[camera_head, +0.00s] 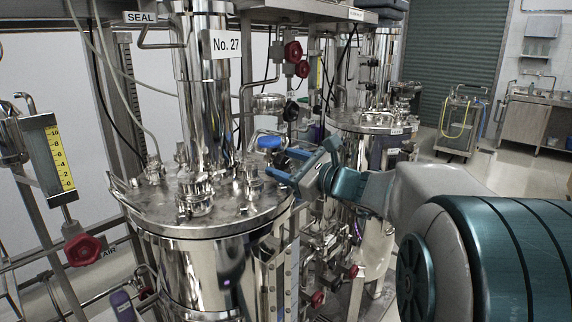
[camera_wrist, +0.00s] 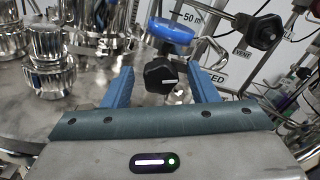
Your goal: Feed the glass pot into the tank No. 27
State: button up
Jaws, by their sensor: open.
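The tank No. 27 (camera_head: 210,240) is a shiny steel vessel with a flat lid crowded with fittings. A blue cap (camera_head: 269,142) sits above the lid's right side. In the wrist view, the blue cap (camera_wrist: 172,30) has a "50 m" mark above it, apparently on the clear glass pot (camera_wrist: 192,14), cap down; the pot's outline is hard to make out. Below the cap is a black valve knob (camera_wrist: 161,76) with a white bar lying nearly level. My gripper (camera_head: 285,171) is open, its blue fingers on either side of the knob; I cannot tell whether they touch it.
A label partly reading "EED" (camera_wrist: 213,77) and a VENT label (camera_wrist: 243,52) stand behind the right finger. Steel fittings (camera_wrist: 50,60) rise left of the gripper. A second steel tank (camera_head: 370,150) stands behind my arm. Red handwheels (camera_head: 293,52) hang above.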

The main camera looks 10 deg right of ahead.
jog(key=b+v, duration=0.1)
jog(key=v, duration=1.2)
jog(key=shift+s+d, duration=0.25)
jog(key=shift+s, duration=0.1)
jog(key=s+a+f+n+g+h+p, duration=0.2)
jog(key=s+a+f+n+g, duration=0.5)
jog(key=a+f+n+g, duration=0.3)
jog(key=s+d+f+n+g+h+p, duration=0.1)
jog(key=s+f+n+h+p, duration=0.1)
jog(key=s+f+n+h, duration=0.6)
jog(key=n, duration=0.6)
jog(key=shift+s+g+h+p, duration=0.25)
jog(key=shift+g+h+p, duration=0.05)
jog(key=shift+g+p, duration=0.1)
jog(key=shift+d, duration=0.15)
